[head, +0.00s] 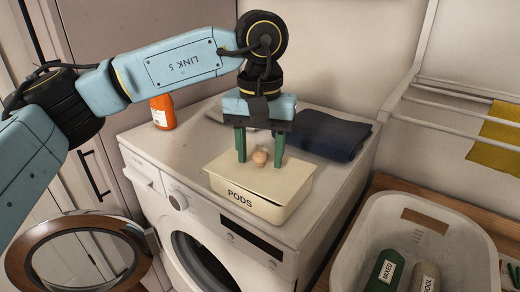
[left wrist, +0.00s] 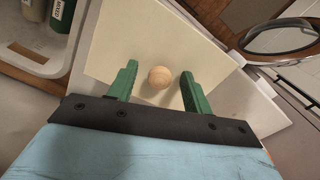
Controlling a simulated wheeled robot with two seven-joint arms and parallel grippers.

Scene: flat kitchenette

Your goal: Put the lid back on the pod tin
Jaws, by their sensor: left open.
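The cream pod tin (head: 262,207), marked PODS, stands on the washing machine. Its flat cream lid (head: 228,172) with a round wooden knob (head: 260,158) lies over the top, skewed toward the left, with a dark gap along the front edge. My left gripper (head: 260,163) points down over the lid, its green fingers open on either side of the knob. In the left wrist view the knob (left wrist: 159,77) sits between the two fingers (left wrist: 158,72) with space on both sides, and the lid (left wrist: 120,45) spreads behind it. My right gripper is out of view.
An orange bottle (head: 163,112) stands at the back left of the washing machine (head: 205,212), and a folded dark cloth (head: 328,136) lies behind the tin. A white basket (head: 440,217) with bottles is at the right. The round washer door (head: 80,255) hangs open.

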